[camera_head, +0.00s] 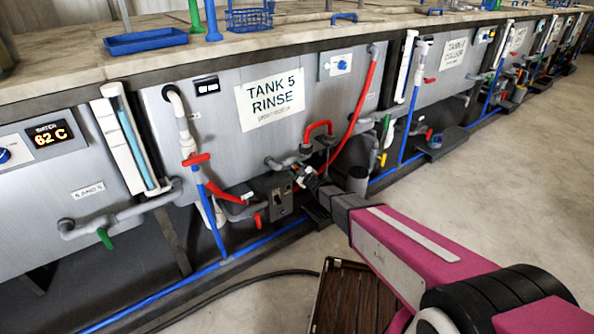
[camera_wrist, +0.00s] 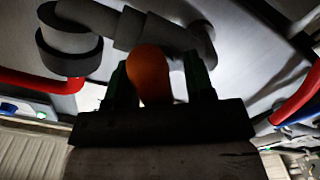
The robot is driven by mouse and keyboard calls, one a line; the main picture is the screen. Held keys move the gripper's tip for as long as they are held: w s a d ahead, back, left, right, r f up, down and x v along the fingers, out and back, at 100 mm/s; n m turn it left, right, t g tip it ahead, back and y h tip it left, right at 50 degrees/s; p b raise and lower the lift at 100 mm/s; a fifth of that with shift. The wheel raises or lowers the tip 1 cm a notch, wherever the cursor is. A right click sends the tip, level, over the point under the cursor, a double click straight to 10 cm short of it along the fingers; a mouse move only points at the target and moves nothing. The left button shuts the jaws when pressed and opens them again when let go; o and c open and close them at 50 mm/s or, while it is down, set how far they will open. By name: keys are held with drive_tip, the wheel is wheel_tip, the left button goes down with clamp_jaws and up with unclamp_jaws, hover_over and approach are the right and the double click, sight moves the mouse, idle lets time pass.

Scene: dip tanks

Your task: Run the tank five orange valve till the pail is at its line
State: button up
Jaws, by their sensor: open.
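The orange valve handle (camera_wrist: 149,75) shows in the wrist view as a rounded orange piece in front of a grey pipe (camera_wrist: 165,32). My gripper (camera_wrist: 160,78) is open, with one dark green finger on each side of the handle. Whether either finger touches it, I cannot tell. In the head view my gripper (camera_head: 308,180) is at the pipes below the tank five sign (camera_head: 270,100), and the orange handle is not clear there. A grey upright cylinder (camera_head: 357,181) stands just right of my gripper; it may be the pail. No fill line or water level is visible.
Red pipes and handles (camera_head: 317,128) crowd around my gripper. A grey switch box (camera_head: 280,197) is just left of it. A blue pipe (camera_head: 223,262) runs low along the tanks. A brown slatted mat (camera_head: 343,298) lies on the floor. Open floor is at right.

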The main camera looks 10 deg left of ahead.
drive_tip(key=shift+c, duration=0.3)
clamp_jaws()
drive_tip(key=shift+m, duration=0.5)
drive_tip(key=m, duration=0.2)
drive_tip(key=shift+m, duration=2.1)
drive_tip(key=shift+o, duration=0.3)
unclamp_jaws()
